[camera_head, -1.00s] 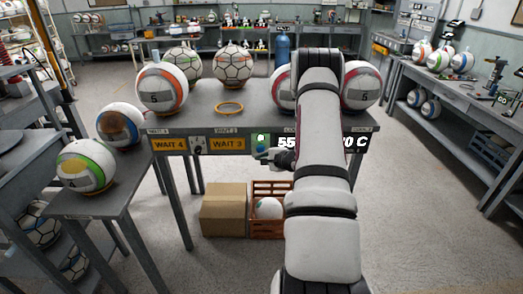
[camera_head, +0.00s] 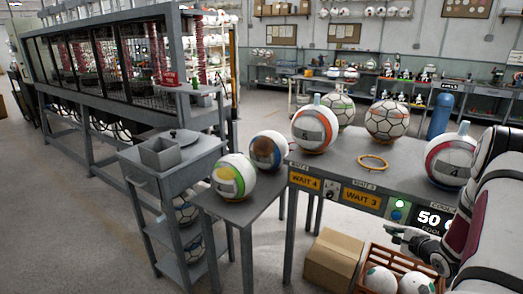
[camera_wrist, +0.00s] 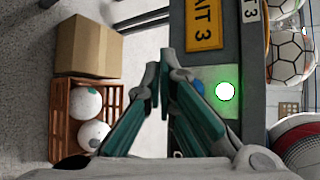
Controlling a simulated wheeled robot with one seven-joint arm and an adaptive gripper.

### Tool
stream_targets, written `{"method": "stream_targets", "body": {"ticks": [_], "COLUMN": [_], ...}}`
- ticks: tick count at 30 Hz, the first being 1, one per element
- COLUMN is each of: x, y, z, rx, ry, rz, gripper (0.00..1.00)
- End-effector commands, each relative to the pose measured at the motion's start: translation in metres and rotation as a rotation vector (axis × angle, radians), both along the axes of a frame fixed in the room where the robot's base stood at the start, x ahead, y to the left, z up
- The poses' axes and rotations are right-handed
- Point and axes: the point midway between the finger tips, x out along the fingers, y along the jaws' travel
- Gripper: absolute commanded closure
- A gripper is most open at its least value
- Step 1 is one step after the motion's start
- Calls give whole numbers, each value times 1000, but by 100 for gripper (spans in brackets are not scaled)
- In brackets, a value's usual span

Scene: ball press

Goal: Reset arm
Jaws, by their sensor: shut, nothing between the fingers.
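My gripper (camera_head: 392,231) is at the right of the head view, in front of the table's front panel, with my arm coming from the right edge. In the wrist view its fingertips (camera_wrist: 158,82) are together with nothing between them. They are beside a lit green button (camera_wrist: 225,91) and a blue button (camera_wrist: 197,88) on the panel. The green button (camera_head: 397,204) also shows in the head view, left of a display (camera_head: 431,219) reading 50. I cannot tell how far the fingertips are from the panel.
The grey table (camera_head: 340,165) holds several balls and an orange ring (camera_head: 373,162). Below stand a cardboard box (camera_head: 333,258) and a brown crate (camera_head: 372,262) with two balls. A side table (camera_head: 240,208) and a grey cart (camera_head: 165,185) stand left. The floor at lower left is clear.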

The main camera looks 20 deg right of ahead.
Motion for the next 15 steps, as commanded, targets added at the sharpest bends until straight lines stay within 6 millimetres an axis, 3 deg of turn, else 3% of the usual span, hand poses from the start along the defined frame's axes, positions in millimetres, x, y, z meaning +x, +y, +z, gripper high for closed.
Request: {"method": "stream_targets", "body": {"ticks": [5, 11, 15], "x": [10, 38, 49], "y": [2, 22, 48], "z": [17, 84, 138], "rx": [-63, -322, -509], "ry": [30, 178, 300], "rz": [18, 92, 159], "gripper": [100, 100, 100]}}
